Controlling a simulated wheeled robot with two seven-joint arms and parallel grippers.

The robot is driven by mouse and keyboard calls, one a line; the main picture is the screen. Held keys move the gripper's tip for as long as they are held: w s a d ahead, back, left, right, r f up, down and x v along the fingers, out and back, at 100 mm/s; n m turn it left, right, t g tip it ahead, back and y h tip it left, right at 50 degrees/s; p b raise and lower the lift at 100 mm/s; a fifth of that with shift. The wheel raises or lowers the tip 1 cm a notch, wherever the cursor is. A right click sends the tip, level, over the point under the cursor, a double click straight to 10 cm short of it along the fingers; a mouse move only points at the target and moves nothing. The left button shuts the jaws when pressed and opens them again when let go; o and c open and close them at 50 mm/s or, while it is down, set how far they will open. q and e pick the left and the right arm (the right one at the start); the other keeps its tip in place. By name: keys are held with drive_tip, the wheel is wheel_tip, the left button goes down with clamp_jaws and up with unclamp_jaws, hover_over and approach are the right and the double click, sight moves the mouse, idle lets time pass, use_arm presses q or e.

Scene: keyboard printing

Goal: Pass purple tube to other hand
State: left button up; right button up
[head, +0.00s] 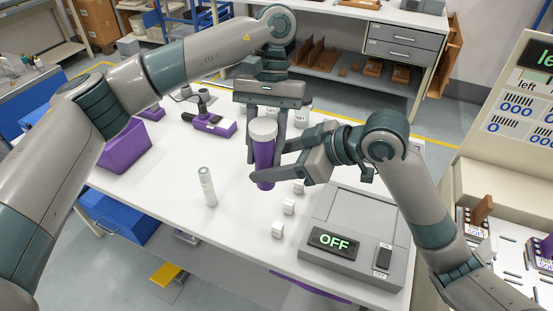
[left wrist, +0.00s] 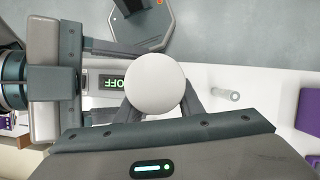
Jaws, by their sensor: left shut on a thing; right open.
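The purple tube (head: 263,158) with a white cap stands upright in the air above the white table. Its round white cap (left wrist: 155,85) shows from above in the left wrist view. My left gripper (head: 266,140) comes down from above and is shut on the tube, one finger on each side. My right gripper (head: 268,164) reaches in from the right with its fingers open around the lower part of the tube. In the left wrist view, my right gripper (left wrist: 120,85) comes from the left. The tube hides part of its fingers, so contact cannot be told.
A white bottle (head: 207,187) stands on the table at left. A purple device (head: 212,125) and a purple bin (head: 124,146) are at the back left.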

drive_tip(key=c, duration=1.2)
use_arm(q)
drive_tip(key=o, duration=1)
use_arm(e)
drive_tip(key=shift+o, duration=0.2)
use_arm(q)
drive_tip(key=shift+o, duration=1.3)
use_arm(e)
drive_tip(key=shift+c, duration=0.5)
drive_tip(key=shift+r, duration=0.1)
use_arm(q)
drive_tip(key=shift+d, duration=0.1)
use_arm(e)
drive_tip(key=shift+s+a+r, duration=0.1)
use_arm(q)
drive_tip(key=shift+w+r, duration=0.25)
drive_tip(key=shift+r, duration=0.3)
drive_tip(key=a+v, duration=0.1)
drive_tip(key=v, duration=1)
drive_tip(key=shift+d, duration=0.4)
